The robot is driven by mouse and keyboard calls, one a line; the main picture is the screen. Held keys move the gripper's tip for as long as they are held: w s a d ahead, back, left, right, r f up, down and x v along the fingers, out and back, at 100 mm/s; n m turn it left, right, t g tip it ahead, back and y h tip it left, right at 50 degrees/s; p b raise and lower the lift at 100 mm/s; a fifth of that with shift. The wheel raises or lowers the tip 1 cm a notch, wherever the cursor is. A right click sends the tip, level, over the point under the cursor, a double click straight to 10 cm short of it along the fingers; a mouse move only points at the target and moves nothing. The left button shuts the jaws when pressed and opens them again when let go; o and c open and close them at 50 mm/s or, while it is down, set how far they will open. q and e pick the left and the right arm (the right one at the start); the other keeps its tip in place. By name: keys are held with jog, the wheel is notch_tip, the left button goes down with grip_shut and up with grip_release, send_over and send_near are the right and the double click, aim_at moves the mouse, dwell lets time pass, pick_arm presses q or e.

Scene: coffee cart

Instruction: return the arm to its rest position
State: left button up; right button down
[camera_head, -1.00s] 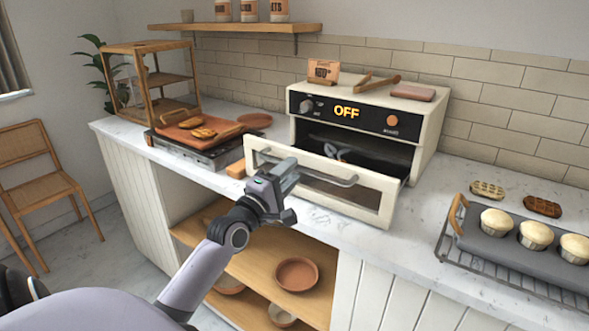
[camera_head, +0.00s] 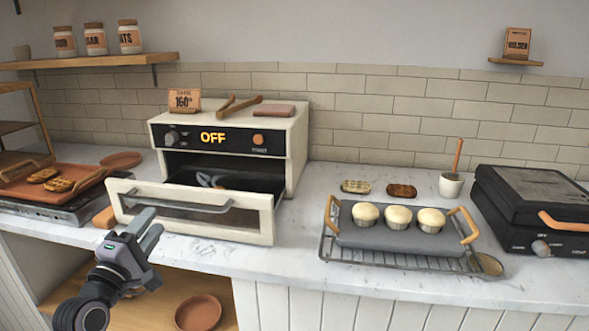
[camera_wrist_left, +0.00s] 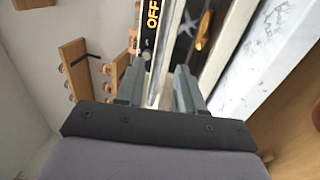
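My left gripper (camera_head: 152,226) is in front of the lower left part of the oven door (camera_head: 245,222), just below the bar handle (camera_head: 180,201) in the head view. Its two fingers are apart with nothing held between them; the left wrist view (camera_wrist_left: 158,88) also shows the gap. The white oven (camera_head: 300,145) has its door folded down and its panel reads OFF. My right gripper is in neither view.
A muffin tray (camera_head: 385,238) with three muffins sits on a wire rack to the right. A black press (camera_head: 535,200) stands at the far right. A board with pastries (camera_head: 85,182) is at the left. An open shelf with a bowl (camera_head: 198,313) lies below the counter.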

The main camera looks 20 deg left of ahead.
pick_arm(q)
jog(key=s+d+f+m+g+h, duration=0.2)
jog(key=s+d+f+m+g, duration=0.15)
jog(key=d+f+m, duration=0.45)
jog(key=s+d+f+m+g+h, duration=0.15)
jog(key=s+d+f+m, duration=0.25)
jog(key=f, duration=0.7)
jog(key=s+d+f+m+g+p, duration=0.1)
jog(key=s+d+f+m+g, duration=0.3)
jog(key=s+d+f+m, duration=0.5)
jog(key=shift+s+d+f+m+g+h, duration=0.4)
jog(key=shift+s+d+f, duration=0.4)
jog(key=shift+s, duration=0.4)
jog(key=shift+r, duration=0.1)
